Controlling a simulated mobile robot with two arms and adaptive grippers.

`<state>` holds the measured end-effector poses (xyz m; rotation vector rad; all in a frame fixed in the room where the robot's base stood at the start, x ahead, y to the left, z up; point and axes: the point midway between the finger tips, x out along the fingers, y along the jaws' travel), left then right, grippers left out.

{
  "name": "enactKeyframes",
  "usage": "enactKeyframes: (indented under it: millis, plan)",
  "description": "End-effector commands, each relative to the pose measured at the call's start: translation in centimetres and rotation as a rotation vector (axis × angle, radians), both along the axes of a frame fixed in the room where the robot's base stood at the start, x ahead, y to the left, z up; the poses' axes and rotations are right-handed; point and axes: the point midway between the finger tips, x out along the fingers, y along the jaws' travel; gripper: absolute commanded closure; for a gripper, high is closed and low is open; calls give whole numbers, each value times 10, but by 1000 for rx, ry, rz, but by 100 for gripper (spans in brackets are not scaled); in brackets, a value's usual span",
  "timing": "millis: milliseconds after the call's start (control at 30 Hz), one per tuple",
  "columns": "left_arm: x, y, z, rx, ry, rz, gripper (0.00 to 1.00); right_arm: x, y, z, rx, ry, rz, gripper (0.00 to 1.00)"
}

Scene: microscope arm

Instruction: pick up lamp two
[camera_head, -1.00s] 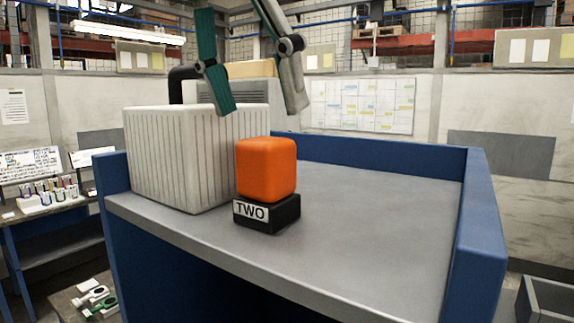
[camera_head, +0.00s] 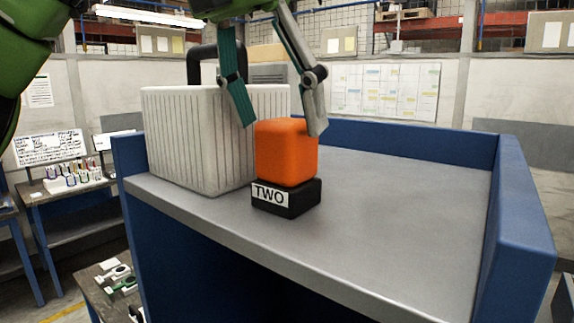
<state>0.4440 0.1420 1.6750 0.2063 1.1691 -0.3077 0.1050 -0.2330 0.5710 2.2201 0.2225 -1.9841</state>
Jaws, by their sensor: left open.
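Lamp two is an orange rounded cube (camera_head: 286,152) on a black base with a white label reading "TWO" (camera_head: 271,195). It stands upright near the front edge of the grey counter (camera_head: 400,225). My left gripper (camera_head: 283,128) comes down from above and is open. One finger tip is at the upper left of the orange cube and the other overlaps its upper right corner. I cannot tell whether either finger touches it. My right gripper is not in view.
A white ribbed box (camera_head: 190,140) with a black pipe (camera_head: 201,62) stands directly left of the lamp. Blue side walls (camera_head: 525,220) border the counter. The counter to the right of the lamp is clear. A bench with a rack of tubes (camera_head: 75,177) is at the far left.

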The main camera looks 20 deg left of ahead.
Motion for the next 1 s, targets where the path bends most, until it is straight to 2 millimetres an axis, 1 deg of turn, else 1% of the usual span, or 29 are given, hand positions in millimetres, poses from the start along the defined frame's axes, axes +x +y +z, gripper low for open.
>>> enactKeyframes:
  millis: [233,400,600,733,967,1000]
  plan:
    - [4,-1,-12,-1,0,0,35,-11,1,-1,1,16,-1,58]
    - [11,-5,-31,-1,2,-2,35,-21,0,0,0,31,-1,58]
    - [18,-7,-50,-1,1,0,35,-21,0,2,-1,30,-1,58]
    - [20,-8,-54,-3,0,1,35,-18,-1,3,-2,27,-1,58]
    - [20,-8,-54,-3,-1,2,35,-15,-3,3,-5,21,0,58]
    - [20,-8,-54,-2,-1,1,45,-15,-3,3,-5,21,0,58]
